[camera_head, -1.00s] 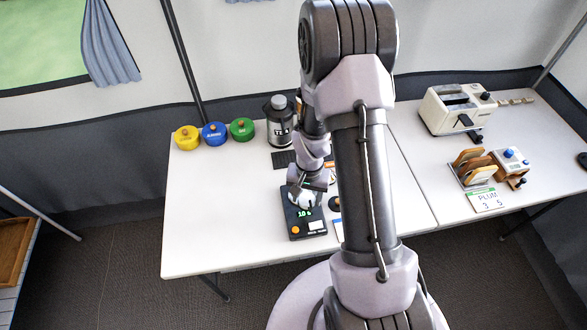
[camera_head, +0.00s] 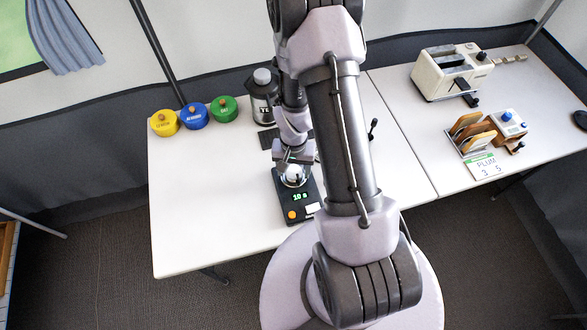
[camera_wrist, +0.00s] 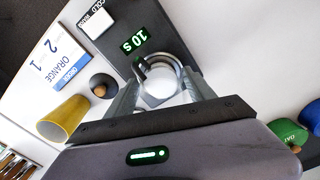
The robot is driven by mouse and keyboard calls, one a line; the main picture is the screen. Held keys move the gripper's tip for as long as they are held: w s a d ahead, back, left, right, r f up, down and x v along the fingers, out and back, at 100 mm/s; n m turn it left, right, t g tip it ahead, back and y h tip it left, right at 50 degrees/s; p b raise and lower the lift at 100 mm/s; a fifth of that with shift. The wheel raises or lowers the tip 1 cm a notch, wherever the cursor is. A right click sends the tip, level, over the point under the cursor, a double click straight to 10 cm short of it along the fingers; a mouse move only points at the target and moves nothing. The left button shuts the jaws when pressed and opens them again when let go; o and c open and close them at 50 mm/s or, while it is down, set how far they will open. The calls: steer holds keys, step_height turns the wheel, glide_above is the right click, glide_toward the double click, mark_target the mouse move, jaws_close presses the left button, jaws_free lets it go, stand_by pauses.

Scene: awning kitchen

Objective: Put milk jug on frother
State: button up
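The milk jug (camera_wrist: 168,93) is a small metal jug with white milk inside. In the wrist view it sits between my two fingers, which press close to its sides. It also shows in the head view (camera_head: 293,175), over the back part of the frother. The frother (camera_head: 291,206) is a flat black device with a green "10 s" display and an orange button. It also shows in the wrist view (camera_wrist: 112,52). My gripper (camera_wrist: 163,84) is shut on the jug from above. The jug's base is hidden, so I cannot tell whether it touches the frother.
Yellow (camera_head: 165,122), blue (camera_head: 194,116) and green (camera_head: 223,109) lidded tins stand at the back left, near a dark canister (camera_head: 262,98). A toaster (camera_head: 450,72) and a rack (camera_head: 471,133) stand on the right table. A yellow cup (camera_wrist: 65,119) and an orange-label card (camera_wrist: 57,57) are near the frother.

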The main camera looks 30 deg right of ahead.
steer(key=shift+o, duration=0.6)
steer(key=shift+r, duration=0.1)
steer(key=a+r+n+t+p, duration=0.1)
steer(key=a+r+p, duration=0.1)
steer(key=r, duration=1.1)
steer(key=a+r+t+p, duration=0.1)
steer(key=a+r+p, duration=0.1)
steer(key=r, duration=1.1)
steer(key=s+a+r+n+t+y, duration=0.1)
steer(key=s+a+r+t, duration=0.1)
steer(key=s+a+r, duration=0.3)
steer(key=s+a+r+n+t+y, duration=0.1)
steer(key=s+a+r, duration=0.4)
steer(key=r, duration=0.5)
steer(key=shift+s+a+t, duration=0.2)
steer(key=shift+s+t, duration=0.2)
steer(key=shift+s, duration=0.15)
